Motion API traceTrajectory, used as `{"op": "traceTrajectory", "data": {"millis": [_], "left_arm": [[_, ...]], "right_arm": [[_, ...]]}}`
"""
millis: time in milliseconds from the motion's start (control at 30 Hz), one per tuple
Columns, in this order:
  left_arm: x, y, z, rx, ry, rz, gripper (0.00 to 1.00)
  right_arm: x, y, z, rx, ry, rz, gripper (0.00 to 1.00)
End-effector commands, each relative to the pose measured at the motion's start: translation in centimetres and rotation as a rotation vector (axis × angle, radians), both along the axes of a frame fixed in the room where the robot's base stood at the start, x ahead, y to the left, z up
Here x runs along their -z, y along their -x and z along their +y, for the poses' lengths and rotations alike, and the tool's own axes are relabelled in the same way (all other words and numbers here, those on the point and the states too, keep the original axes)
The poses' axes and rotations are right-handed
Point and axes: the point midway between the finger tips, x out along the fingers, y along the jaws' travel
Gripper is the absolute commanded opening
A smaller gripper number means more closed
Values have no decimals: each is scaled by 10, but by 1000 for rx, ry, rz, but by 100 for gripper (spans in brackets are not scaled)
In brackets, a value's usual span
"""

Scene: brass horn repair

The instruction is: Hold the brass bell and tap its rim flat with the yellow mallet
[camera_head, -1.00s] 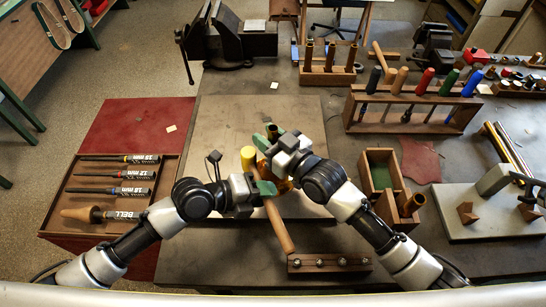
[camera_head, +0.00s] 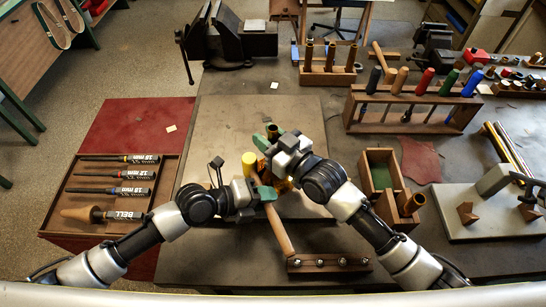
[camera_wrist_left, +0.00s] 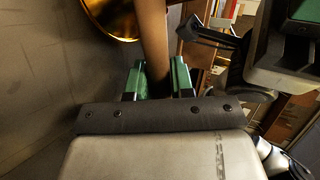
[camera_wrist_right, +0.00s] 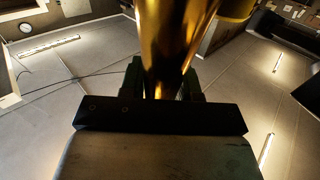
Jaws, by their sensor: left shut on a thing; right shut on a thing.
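My left gripper (camera_head: 266,192) is shut on the wooden handle of the yellow mallet; the handle (camera_wrist_left: 153,40) runs between its green fingers in the left wrist view. The yellow mallet head (camera_head: 249,163) is up and left of that gripper, close beside the bell. My right gripper (camera_head: 272,140) is shut on the narrow part of the brass bell (camera_wrist_right: 175,35), which flares away from the fingers. In the head view the bell (camera_head: 283,185) is mostly hidden by my grippers. Its rim (camera_wrist_left: 112,18) shows beside the handle in the left wrist view. I cannot tell whether mallet and rim touch.
A tan board (camera_head: 225,120) lies beneath on the bench. A tray of labelled tools (camera_head: 110,185) is at left. A small green-lined box (camera_head: 380,175) and a wooden block with metal studs (camera_head: 330,263) are near my right arm. Tool racks and a vise (camera_head: 230,40) stand behind.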

Motion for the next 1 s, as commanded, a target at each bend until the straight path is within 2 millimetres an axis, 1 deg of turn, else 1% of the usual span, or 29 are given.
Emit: {"op": "traceTrajectory", "data": {"millis": [33,167,267,433,600,1000], "left_arm": [[6,-1,0,-1,0,0,0],[6,0,-1,1,2,0,0],[2,0,-1,3,2,0,0],[-15,0,-1,3,4,-3,0],[-24,0,0,2,2,-2,0],[-25,0,0,1,2,-3,0]], "right_arm": [[1,0,0,0,1,1,9],[1,0,0,0,1,1,9],[1,0,0,-1,1,2,9],[1,0,0,-1,1,2,9],[1,0,0,0,1,2,9],[1,0,0,0,1,1,9]]}}
